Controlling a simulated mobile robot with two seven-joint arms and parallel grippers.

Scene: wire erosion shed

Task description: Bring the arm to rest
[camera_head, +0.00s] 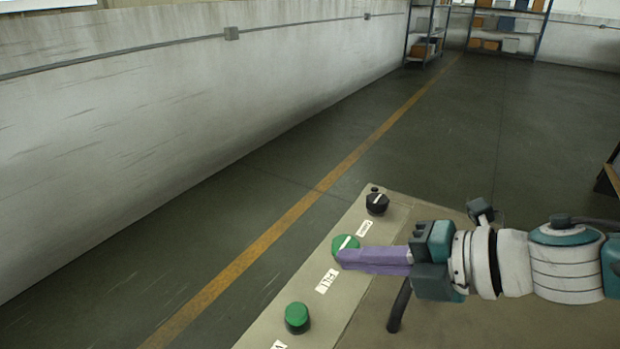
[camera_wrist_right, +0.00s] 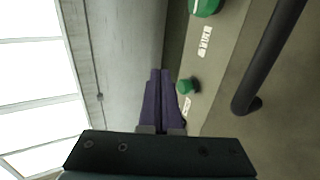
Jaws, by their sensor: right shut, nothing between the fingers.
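My right gripper (camera_head: 341,259) reaches in from the right with its purple fingers together and nothing between them. In the head view its tips overlap the lower edge of a green knob (camera_head: 345,243) with a white line on the sloped panel (camera_head: 328,304). I cannot tell from this view whether they touch. In the wrist view the shut fingers (camera_wrist_right: 160,73) point up the picture, just left of a green button (camera_wrist_right: 185,87), and the larger green knob (camera_wrist_right: 204,6) is farther up right. My left gripper is not in view.
The panel also bears a black knob (camera_head: 377,205), another green button (camera_head: 297,319) and white labels. A dark bar handle (camera_head: 398,307) stands below my wrist. A grey wall (camera_head: 150,120) runs along the left. Open floor with a yellow line (camera_head: 265,242) lies beyond; shelves (camera_head: 427,32) stand far back.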

